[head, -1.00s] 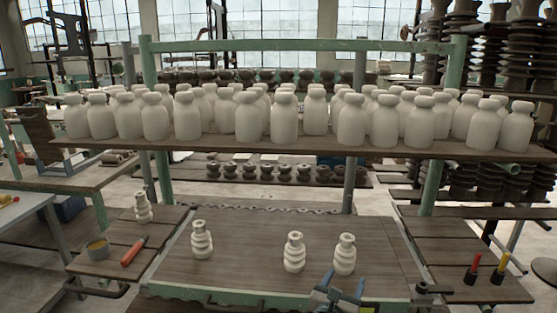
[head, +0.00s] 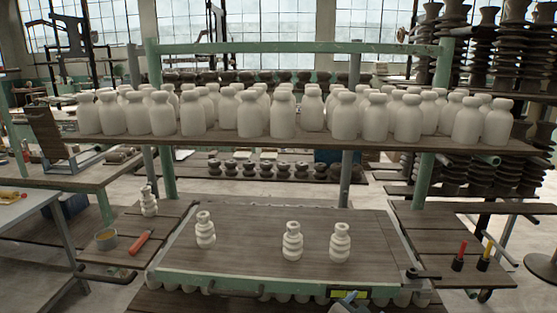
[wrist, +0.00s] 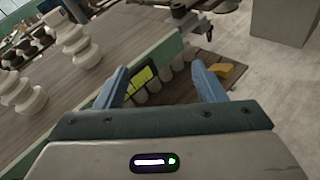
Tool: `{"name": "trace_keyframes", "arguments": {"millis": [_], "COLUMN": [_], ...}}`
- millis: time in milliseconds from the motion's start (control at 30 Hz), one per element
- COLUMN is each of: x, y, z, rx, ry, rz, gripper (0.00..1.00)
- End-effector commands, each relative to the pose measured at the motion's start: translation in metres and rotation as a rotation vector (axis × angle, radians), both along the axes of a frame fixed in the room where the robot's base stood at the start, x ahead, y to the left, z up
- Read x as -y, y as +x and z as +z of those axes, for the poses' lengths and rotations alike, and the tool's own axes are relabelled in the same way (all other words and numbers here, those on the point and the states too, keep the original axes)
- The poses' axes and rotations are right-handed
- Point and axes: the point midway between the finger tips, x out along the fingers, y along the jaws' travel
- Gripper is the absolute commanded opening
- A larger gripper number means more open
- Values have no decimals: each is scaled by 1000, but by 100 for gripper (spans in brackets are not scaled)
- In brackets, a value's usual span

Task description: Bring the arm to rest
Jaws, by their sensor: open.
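My gripper (wrist: 161,85) is open in the wrist view, with its two blue fingers spread apart and nothing held between them. It points down past the green front edge of the table. In the head view only a small part of my gripper shows at the bottom edge, and its fingertips are hard to make out. Three white ringed insulators stand upright on the wooden tabletop: a left one (head: 205,230), a middle one (head: 292,241) and a right one (head: 340,243). My gripper is apart from all of them.
A shelf (head: 300,140) above the table holds many white bottle-shaped pieces. Red (head: 460,254) and yellow (head: 486,255) handled tools stand at right.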

Motion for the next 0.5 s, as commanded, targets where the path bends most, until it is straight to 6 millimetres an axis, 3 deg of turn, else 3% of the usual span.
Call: {"name": "trace_keyframes", "arguments": {"millis": [233,500], "x": [31,24], "y": [-36,-84], "z": [-52,-101], "rx": [-27,-36], "ry": [318,731], "rz": [-261,-616], "gripper": [63,63]}}
